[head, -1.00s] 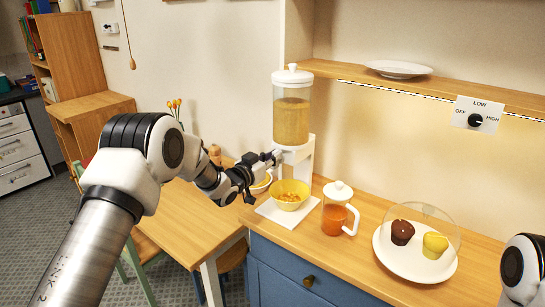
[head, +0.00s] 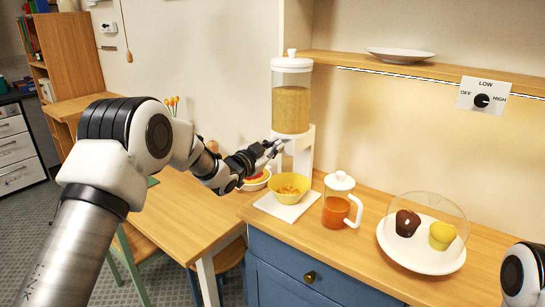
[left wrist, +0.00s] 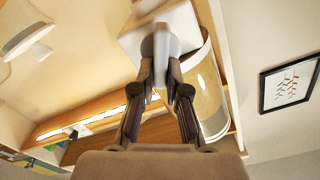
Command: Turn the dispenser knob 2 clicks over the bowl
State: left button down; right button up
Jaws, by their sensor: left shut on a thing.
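The dispenser (head: 291,108) is a clear cylinder of tan cereal with a white lid, on a white stand. My left gripper (head: 272,149) is at the dispenser's front, just below the cylinder. In the left wrist view, its fingers (left wrist: 161,62) are shut on the pale grey knob (left wrist: 162,42), with the white housing behind; the fingers partly hide the knob. My right gripper is out of view; only part of that arm shows at the lower right.
The bowl rests on a white mat (head: 268,204). Right of it stand a jug of orange drink (head: 337,208) and a plate (head: 432,262) with two muffins under a clear cover. Another bowl (head: 256,182) is behind my gripper. A shelf (head: 430,72) runs above.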

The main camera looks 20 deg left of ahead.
pick_arm(q)
jog(key=shift+s+d+f+m+b, duration=0.15)
jog(key=shift+f+m+b, duration=0.1)
jog(key=shift+m+b, duration=1.95)
jog(key=shift+w+d+f+m+b, duration=0.1)
jog(key=shift+f+m+b, duration=0.2)
jog(key=shift+m+b, duration=1.9)
jog(key=shift+s+d+f+m+b, duration=0.15)
jog(key=shift+f+m+b, duration=0.1)
jog(key=shift+m+b, duration=1.95)
jog(key=shift+n+b, duration=0.45)
jog(key=shift+n, duration=0.05)
jog(key=c, duration=1.2)
grip_release()
jog(key=v, duration=1.2)
jog(key=shift+d, duration=0.1)
